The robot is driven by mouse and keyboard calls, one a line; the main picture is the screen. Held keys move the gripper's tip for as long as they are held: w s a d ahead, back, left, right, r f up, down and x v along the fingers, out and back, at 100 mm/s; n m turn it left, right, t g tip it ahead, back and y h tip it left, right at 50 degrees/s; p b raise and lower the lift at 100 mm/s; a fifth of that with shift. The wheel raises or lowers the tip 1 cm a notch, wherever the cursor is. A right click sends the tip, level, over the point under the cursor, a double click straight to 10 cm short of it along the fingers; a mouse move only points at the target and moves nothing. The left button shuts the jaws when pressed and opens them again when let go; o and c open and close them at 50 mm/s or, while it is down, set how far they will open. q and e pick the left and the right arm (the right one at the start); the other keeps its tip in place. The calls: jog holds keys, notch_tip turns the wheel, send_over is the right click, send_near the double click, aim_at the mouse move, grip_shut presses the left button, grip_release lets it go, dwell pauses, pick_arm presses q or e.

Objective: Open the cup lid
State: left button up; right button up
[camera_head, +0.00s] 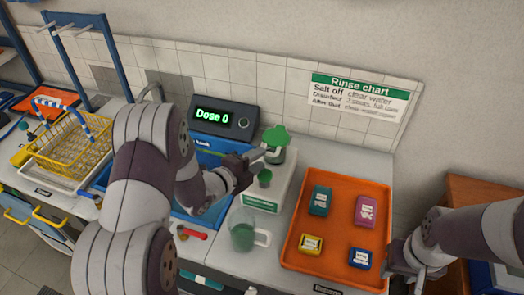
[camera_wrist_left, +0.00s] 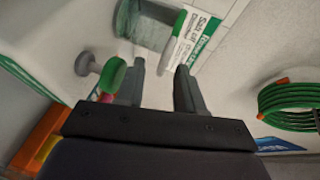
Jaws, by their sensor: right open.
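A green lid (camera_head: 275,136) stands raised and tilted above a small translucent cup (camera_head: 276,155) behind the white box. In the left wrist view, a translucent cup (camera_wrist_left: 147,24) is at the top, and a green strip (camera_wrist_left: 178,27) beside it looks like the lid seen edge-on. My left gripper (camera_head: 258,158) is just left of the cup and lid. Its two fingers (camera_wrist_left: 160,88) are apart with nothing visible between them. Whether a finger touches the lid is unclear. My right gripper (camera_head: 407,265) is open and empty, right of the orange tray.
A green knob (camera_head: 264,178) sits on the white box (camera_head: 261,201). A translucent jug (camera_head: 242,236) stands in front. The orange tray (camera_head: 332,259) holds several coloured packs. A display unit (camera_head: 224,117) reads "Dose 0". A yellow basket (camera_head: 75,150) stands left. A coiled green hose (camera_wrist_left: 290,103) shows in the wrist view.

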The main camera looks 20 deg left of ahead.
aim_at(270, 155)
pick_arm(q)
jog(key=w+d, duration=0.2)
jog(key=w, duration=0.1)
jog(key=shift+d+f+p, duration=0.1)
jog(key=shift+d+p, duration=0.2)
jog(key=shift+d, duration=0.1)
jog(key=shift+w+a+f, duration=0.1)
jog(key=shift+w+f, duration=0.2)
jog(key=shift+w, duration=0.3)
jog(key=shift+s+r, duration=0.1)
jog(key=shift+s, duration=0.05)
jog(key=c, duration=0.6)
jog(key=shift+s, duration=0.1)
grip_shut()
